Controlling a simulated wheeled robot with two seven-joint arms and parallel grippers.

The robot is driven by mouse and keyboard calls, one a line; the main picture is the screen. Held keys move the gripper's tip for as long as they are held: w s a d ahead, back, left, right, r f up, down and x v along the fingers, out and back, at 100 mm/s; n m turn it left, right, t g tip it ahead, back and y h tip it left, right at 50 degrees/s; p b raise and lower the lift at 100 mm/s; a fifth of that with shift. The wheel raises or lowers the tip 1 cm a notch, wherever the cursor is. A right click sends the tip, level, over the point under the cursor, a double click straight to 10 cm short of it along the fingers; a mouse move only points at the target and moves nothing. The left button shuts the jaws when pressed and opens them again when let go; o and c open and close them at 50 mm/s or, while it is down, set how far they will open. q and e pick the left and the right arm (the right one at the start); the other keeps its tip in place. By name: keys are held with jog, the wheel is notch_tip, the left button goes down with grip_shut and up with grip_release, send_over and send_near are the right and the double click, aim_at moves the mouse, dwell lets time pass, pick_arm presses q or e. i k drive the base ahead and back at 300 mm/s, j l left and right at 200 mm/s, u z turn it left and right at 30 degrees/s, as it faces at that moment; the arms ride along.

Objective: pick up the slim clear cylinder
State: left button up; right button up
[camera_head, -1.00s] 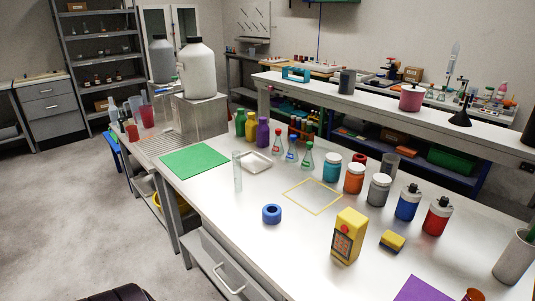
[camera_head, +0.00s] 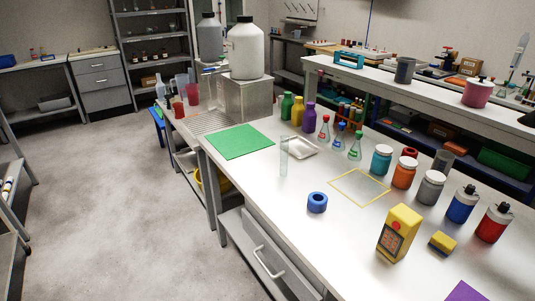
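The slim clear cylinder (camera_head: 284,157) stands upright on the white table. Neither of my grippers shows in the head view.
A blue tape ring (camera_head: 317,202) and a yellow outlined square (camera_head: 358,187) are in front and to the right. Small flasks (camera_head: 340,136) and coloured bottles (camera_head: 297,112) stand behind. A yellow device (camera_head: 398,233) is at the front right. The floor on the left is clear.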

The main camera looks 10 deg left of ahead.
aim_at(283, 158)
jog(key=u, duration=0.15)
jog(key=i+j+z, duration=0.15)
jog(key=z, duration=0.65)
jog(key=i+j+z, duration=0.15)
jog(key=j+z, duration=0.15)
jog(key=j, duration=0.25)
jog(key=i+j+z, duration=0.1)
jog(key=j+z, duration=0.2)
jog(key=j, duration=0.25)
jog(key=j+z, duration=0.25)
jog(key=j, duration=0.3)
